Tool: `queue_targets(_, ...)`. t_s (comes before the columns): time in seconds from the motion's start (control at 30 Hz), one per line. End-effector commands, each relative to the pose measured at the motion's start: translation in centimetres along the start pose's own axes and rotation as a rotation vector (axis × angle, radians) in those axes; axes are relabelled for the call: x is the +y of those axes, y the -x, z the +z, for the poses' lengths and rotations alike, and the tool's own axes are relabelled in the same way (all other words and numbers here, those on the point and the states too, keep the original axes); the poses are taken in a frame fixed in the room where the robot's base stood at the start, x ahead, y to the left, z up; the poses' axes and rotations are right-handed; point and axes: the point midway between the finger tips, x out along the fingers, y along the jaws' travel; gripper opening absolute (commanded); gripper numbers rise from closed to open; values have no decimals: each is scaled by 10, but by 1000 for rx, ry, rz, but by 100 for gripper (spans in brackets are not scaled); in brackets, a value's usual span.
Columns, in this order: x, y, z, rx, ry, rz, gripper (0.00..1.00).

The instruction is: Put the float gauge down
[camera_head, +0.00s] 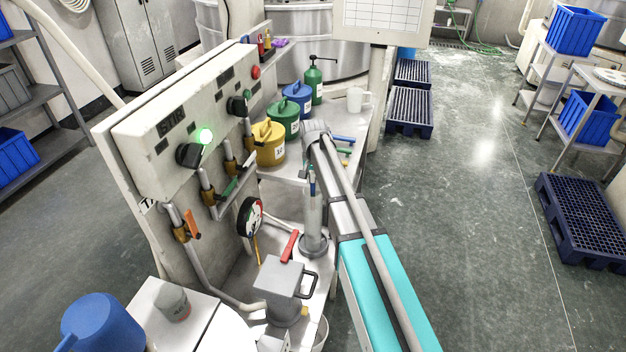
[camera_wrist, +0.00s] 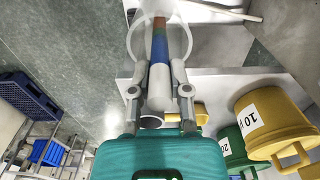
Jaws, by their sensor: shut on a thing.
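My gripper (camera_wrist: 159,88) is shut on the float gauge (camera_wrist: 159,60), a slim pale tube with blue, green and orange bands, seen between the two fingers in the wrist view. A clear round rim (camera_wrist: 190,40) shows around the gauge's banded part. In the head view a small blue piece of the gauge (camera_head: 312,180) shows under my wrist, just above or in a tall grey cylinder (camera_head: 313,225) with a wide round foot on the bench. I cannot tell how deep the gauge sits in it or whether it touches.
Yellow (camera_head: 268,145), green (camera_head: 284,117) and blue (camera_head: 297,98) lidded pots stand in a row behind the cylinder. A grey lidded vessel with a red handle (camera_head: 284,285) stands in front. A control panel (camera_head: 180,125) bounds the left; a white mug (camera_head: 356,99) is beyond.

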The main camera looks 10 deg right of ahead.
Motion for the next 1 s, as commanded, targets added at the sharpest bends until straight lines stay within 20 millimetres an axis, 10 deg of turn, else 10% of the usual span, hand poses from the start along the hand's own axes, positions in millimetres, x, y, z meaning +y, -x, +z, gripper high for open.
queue_targets(0.33,0,-5,0,0,0,0,0)
queue_targets(0.37,0,-5,0,0,0,0,27)
queue_targets(0.53,0,-5,0,0,0,0,58)
queue_targets(1.0,0,-3,0,0,0,0,58)
